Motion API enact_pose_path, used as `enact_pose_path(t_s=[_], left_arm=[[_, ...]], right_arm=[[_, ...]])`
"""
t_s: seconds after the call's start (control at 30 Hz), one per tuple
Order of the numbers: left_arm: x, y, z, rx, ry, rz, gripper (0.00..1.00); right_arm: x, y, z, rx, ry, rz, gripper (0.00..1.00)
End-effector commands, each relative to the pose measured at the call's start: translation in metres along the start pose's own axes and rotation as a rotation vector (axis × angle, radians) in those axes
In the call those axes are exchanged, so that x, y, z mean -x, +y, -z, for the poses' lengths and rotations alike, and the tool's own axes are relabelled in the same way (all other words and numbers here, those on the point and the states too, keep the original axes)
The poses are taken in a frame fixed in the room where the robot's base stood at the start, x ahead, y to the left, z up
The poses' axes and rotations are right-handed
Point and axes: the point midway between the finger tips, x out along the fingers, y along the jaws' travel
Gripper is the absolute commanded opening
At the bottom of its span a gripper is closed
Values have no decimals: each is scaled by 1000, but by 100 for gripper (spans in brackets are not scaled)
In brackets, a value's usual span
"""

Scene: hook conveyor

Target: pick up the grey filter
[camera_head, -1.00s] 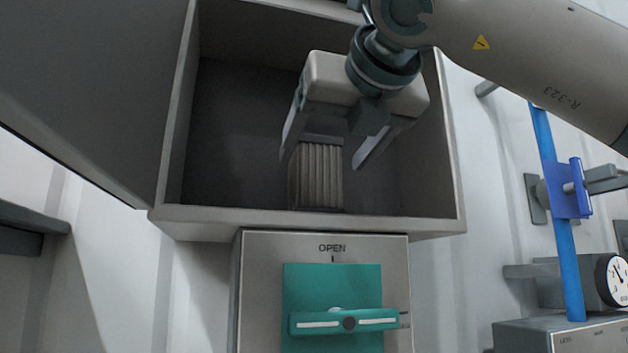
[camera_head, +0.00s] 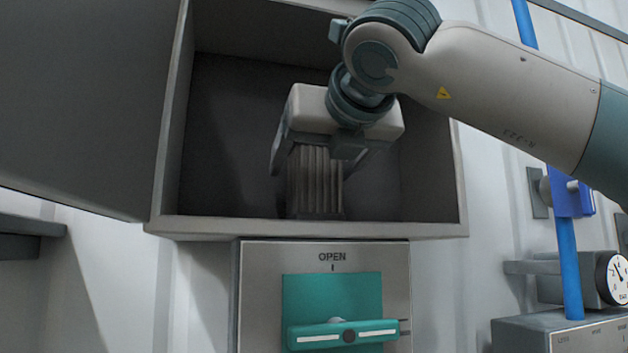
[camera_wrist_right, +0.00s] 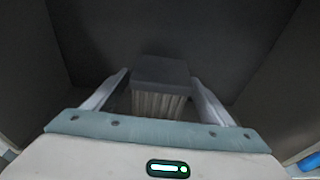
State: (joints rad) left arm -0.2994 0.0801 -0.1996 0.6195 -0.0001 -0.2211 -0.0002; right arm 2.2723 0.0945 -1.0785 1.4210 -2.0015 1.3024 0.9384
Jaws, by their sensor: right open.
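The grey filter (camera_head: 315,185) is a ribbed, pleated block standing upright inside an open metal box. My right gripper (camera_head: 312,168) is inside the box, open, with its fingers to either side of the filter's upper part. In the right wrist view the filter (camera_wrist_right: 160,85) shows its dark flat top and pleated side between the two spread fingers of the gripper (camera_wrist_right: 158,92). There are visible gaps between the fingers and the filter. In the head view the right finger is partly hidden by the wrist. My left gripper is not in view.
The box (camera_head: 300,226) has side walls, a front lip and a door (camera_head: 80,100) swung open to the left. Below it is a panel marked OPEN with a teal handle (camera_head: 345,334). A blue pipe (camera_head: 568,265) and a gauge (camera_head: 612,278) stand at right.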

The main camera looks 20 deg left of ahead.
Motion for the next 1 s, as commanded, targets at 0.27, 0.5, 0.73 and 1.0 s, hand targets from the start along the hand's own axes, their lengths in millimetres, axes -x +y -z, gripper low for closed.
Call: enact_pose_path(t_s=[0.27, 0.5, 0.73, 1.0], left_arm=[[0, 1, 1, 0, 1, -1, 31], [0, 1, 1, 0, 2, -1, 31], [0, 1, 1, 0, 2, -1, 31], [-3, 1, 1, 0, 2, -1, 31]], right_arm=[[0, 0, 0, 0, 0, 0, 77], [0, 0, 0, 0, 0, 0, 29], [1, 0, 0, 0, -1, 0, 29], [2, 1, -8, -1, -1, 0, 29]])
